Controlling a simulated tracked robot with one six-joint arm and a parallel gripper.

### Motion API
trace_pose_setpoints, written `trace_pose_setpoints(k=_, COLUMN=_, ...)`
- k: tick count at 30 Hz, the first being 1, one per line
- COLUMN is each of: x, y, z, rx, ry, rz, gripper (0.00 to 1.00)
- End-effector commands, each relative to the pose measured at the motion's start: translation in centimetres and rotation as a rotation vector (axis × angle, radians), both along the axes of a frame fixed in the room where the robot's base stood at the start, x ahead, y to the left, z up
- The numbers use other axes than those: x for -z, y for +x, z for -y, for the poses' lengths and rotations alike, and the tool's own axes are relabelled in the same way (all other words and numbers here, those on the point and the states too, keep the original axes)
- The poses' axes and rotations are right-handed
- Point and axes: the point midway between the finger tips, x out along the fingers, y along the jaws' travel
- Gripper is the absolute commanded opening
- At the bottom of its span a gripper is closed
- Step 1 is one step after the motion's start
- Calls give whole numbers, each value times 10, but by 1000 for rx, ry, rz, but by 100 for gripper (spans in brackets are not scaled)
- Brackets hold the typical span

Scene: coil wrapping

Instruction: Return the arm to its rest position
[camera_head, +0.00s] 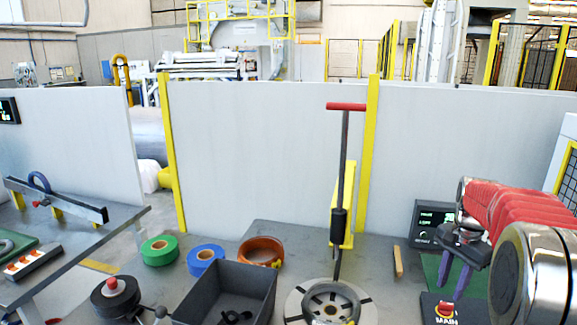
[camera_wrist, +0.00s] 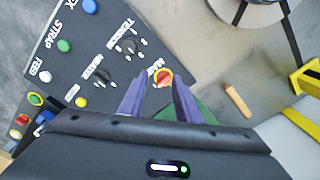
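My gripper (camera_head: 457,277) is at the right side in the head view, with my red-sleeved arm reaching in from the right edge. Its two purple fingers point down and stand apart with nothing seen between them. In the wrist view the gripper (camera_wrist: 158,88) shows the same two fingers spread, above a dark control panel. A red and yellow main switch (camera_wrist: 163,77) lies just beyond the fingertips in that view. In the head view the switch (camera_head: 445,309) is just below the gripper. I cannot tell whether the fingers touch anything.
A dark bin (camera_head: 226,292) stands on the bench with green (camera_head: 160,251), blue (camera_head: 206,259) and orange (camera_head: 261,250) rolls behind it. A tall tool with a red handle (camera_head: 346,107) stands in the middle. A small wooden piece (camera_head: 398,261) and a display (camera_head: 434,226) are near my gripper.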

Motion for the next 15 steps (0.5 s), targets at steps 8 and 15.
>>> trace_pose_setpoints(k=8, x=-12, y=-41, z=-52, rx=-298, ry=-31, rz=39, gripper=30)
trace_pose_setpoints(k=15, x=-22, y=-77, z=-93, rx=-508, ry=-66, rz=79, gripper=30)
